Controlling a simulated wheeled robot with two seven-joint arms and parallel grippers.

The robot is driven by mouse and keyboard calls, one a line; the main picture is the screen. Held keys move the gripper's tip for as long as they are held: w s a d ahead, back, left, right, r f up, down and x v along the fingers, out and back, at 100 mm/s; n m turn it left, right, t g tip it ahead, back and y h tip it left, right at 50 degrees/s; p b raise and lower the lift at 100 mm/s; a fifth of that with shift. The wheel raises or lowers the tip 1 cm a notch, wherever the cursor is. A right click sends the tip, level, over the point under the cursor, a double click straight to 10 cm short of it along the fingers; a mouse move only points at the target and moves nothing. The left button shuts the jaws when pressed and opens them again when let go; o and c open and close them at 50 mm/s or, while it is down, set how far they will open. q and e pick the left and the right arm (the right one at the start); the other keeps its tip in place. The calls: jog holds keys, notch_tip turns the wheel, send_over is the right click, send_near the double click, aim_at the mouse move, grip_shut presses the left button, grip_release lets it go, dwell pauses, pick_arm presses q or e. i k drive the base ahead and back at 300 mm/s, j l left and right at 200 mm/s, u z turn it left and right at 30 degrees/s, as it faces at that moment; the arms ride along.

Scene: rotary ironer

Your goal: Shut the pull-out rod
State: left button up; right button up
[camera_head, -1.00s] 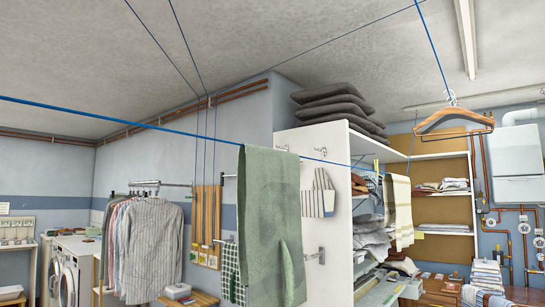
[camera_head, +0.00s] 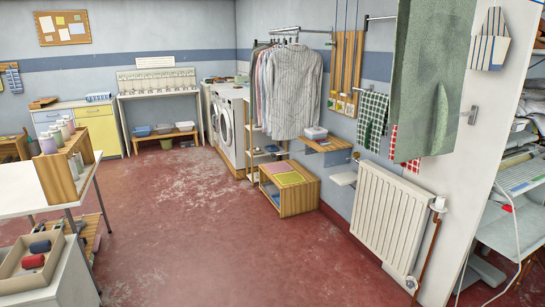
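A metal clothes rod (camera_head: 305,31) sticks out at the top of the back right wall, with several shirts (camera_head: 290,92) hanging from it on hangers. A second, bare short metal rod (camera_head: 381,17) shows on the same wall farther right, near a green towel (camera_head: 432,80). I cannot tell for sure which one is the pull-out rod. Neither of my grippers is in view.
A radiator (camera_head: 390,215) and wooden box (camera_head: 290,190) stand along the right wall below the rods. The red floor (camera_head: 220,240) between is clear. Washing machines (camera_head: 228,130) stand at the back.

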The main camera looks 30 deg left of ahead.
aim_at(272, 154)
jog(key=u, duration=0.45)
jog(key=i+u, duration=0.1)
jog(key=u, duration=0.75)
jog(key=i+u, duration=0.15)
jog(key=u, duration=0.25)
jog(key=l+u, duration=0.1)
jog(key=u, duration=0.75)
jog(key=i+l+u, duration=0.1)
jog(key=u, duration=0.3)
jog(key=l+u, duration=0.75)
jog(key=i+l+u, duration=0.2)
jog(key=l, duration=1.7)
jog(key=l+z, duration=0.7)
jog(key=l, duration=0.2)
jog(key=z, duration=0.45)
jog(key=l+z, duration=0.15)
jog(key=z, duration=0.25)
jog(key=i+z, duration=0.1)
jog(key=z, duration=0.8)
jog(key=i+z, duration=0.1)
jog(key=z, duration=0.75)
jog(key=i+z, duration=0.1)
jog(key=z, duration=0.35)
